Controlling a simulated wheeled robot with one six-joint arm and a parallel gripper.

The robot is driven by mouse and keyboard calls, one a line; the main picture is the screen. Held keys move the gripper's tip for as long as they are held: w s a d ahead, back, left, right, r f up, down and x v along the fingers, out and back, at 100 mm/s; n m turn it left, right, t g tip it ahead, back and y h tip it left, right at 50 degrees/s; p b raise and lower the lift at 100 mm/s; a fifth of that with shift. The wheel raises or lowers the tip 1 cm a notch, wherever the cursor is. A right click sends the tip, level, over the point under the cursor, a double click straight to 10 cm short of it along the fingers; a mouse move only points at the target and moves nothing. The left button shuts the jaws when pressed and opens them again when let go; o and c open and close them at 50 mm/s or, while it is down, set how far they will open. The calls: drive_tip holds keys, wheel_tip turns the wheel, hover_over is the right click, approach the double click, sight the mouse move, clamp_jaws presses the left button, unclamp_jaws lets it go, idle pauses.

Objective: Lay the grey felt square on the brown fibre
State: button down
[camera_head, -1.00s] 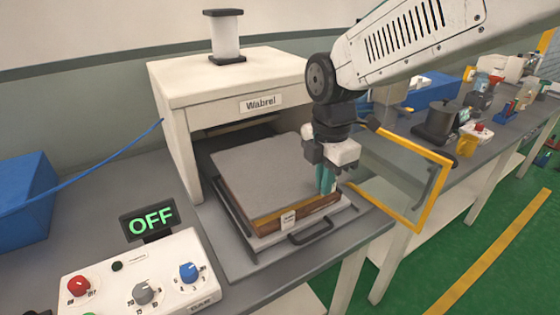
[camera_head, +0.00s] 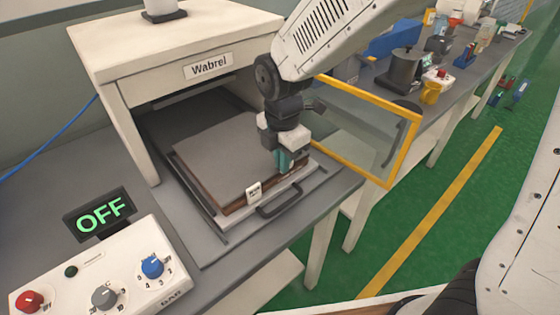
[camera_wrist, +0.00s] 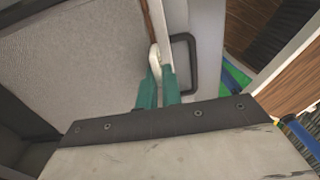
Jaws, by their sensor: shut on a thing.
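The grey felt square (camera_head: 215,150) lies flat on top of a stack on the pulled-out tray (camera_head: 198,222) of the Wabrel machine. The brown fibre (camera_head: 234,207) shows only as an edge under the felt; its top is hidden. My gripper (camera_head: 285,172) is at the stack's front right edge, fingers pointing down. In the wrist view, the teal fingers (camera_wrist: 158,80) are close together at the felt's edge (camera_wrist: 75,60), with a pale piece at their tips.
The white machine housing (camera_head: 185,50) stands over the tray's back. A tray handle (camera_head: 278,202) and white tag (camera_head: 254,193) are at the front. A yellow-framed clear door (camera_head: 398,155) stands open at right. The control box (camera_head: 105,275) and OFF display (camera_head: 100,212) are at left.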

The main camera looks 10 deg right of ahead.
drive_tip(key=shift+f, duration=0.35)
drive_tip(key=shift+f, duration=0.2)
drive_tip(key=c, duration=1.6)
unclamp_jaws()
drive_tip(key=shift+o, duration=0.2)
drive_tip(key=shift+s, duration=0.1)
wheel_tip(320, 180, up, 12)
drive_tip(key=shift+r, duration=0.2)
